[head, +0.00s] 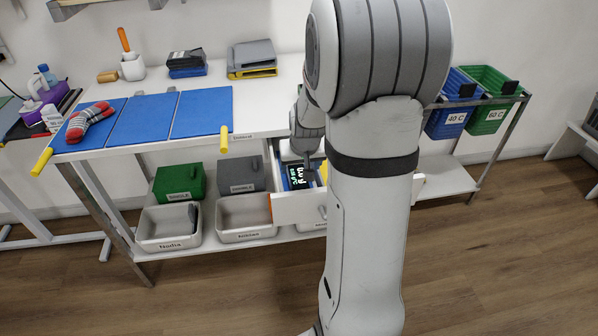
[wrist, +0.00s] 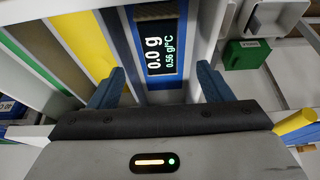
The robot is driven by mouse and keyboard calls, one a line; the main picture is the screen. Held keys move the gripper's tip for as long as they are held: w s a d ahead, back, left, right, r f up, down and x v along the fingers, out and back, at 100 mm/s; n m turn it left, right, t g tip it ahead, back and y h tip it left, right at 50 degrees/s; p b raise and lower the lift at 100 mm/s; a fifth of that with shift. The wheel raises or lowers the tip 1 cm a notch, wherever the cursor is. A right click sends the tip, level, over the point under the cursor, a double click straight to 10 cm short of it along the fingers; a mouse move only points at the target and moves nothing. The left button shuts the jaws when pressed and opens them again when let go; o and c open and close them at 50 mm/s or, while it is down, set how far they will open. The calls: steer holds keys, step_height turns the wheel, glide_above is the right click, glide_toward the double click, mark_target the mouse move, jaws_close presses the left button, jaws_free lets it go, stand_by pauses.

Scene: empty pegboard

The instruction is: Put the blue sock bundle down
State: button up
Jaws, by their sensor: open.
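I see no blue sock bundle in either view. A red and grey striped sock bundle (head: 90,122) lies on the left blue mat (head: 80,136) on the white table. A blue-framed display (wrist: 160,40) reading 0.0 g shows between the fingers in the wrist view.
Yellow (wrist: 82,42) and green strips lie left of the display. Green (head: 180,181) and grey boxes and white bins (head: 168,227) stand on the lower shelf. Blue and green crates (head: 490,88) hang at right. Two more blue mats (head: 202,110) are bare.

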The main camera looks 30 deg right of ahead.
steer(key=shift+v, duration=0.95)
steer(key=s+a+r+n, duration=0.1)
steer(key=s+a+r, duration=0.1)
steer(key=s+a, duration=0.3)
steer(key=s+a+r+n+g, duration=0.1)
steer(key=s+a+r, duration=0.2)
steer(key=s, duration=0.5)
steer(key=s+a+r+n+y, duration=0.1)
steer(key=s+a+r, duration=0.2)
steer(key=s+a, duration=0.3)
steer(key=shift+s+a+g, duration=0.3)
steer(key=shift+s+g, duration=0.1)
steer(key=shift+s, duration=0.15)
